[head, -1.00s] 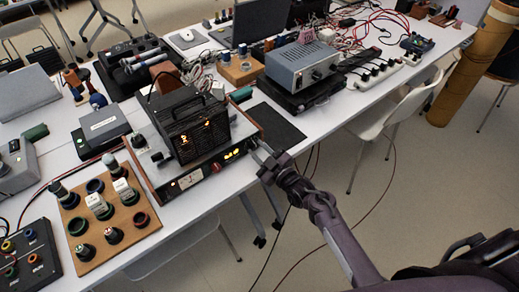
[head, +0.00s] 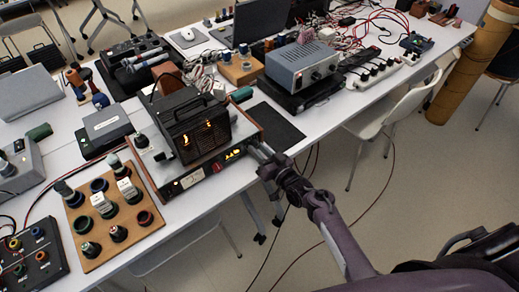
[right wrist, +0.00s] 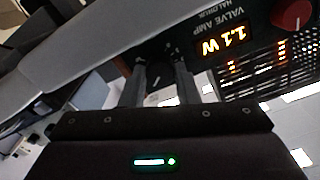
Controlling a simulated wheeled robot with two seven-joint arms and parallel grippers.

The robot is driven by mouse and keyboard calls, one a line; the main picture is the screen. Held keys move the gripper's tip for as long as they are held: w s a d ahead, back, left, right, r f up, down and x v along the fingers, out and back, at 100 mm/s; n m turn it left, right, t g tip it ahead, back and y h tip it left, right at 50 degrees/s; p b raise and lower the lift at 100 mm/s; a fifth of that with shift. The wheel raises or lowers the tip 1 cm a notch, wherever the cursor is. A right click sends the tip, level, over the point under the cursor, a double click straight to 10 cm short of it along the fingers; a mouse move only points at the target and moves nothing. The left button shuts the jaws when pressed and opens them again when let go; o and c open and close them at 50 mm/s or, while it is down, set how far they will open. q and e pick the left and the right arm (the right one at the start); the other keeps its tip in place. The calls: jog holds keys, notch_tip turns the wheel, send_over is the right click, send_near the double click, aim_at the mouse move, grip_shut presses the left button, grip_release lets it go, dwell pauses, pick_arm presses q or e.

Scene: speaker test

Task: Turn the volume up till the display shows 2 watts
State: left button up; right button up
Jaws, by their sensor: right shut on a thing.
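The valve amplifier (head: 190,181) stands at the table's front edge, with a wooden case and a dark grille cage glowing orange on top. Its lit display (head: 233,153) is too small to read in the head view. In the right wrist view the display (right wrist: 223,42) is upside down and seems to read 1.1 W. My right gripper (head: 258,152) is at the right end of the amplifier's front. In the right wrist view its fingers (right wrist: 158,80) are shut on a dark knob (right wrist: 156,72), which the gripper hides in the head view. My left gripper is not in view.
A red knob (head: 217,167) is left of the display, and shows in the right wrist view (right wrist: 292,14). A wooden board (head: 75,215) with several sockets and plugs lies at left. A dark mat (head: 275,124) and a grey unit (head: 302,65) are behind and right. A chair (head: 385,115) stands at right.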

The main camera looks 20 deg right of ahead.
jog(key=shift+m, duration=0.7)
jog(key=o, duration=1)
jog(key=v, duration=0.8)
jog(key=shift+w, duration=0.1)
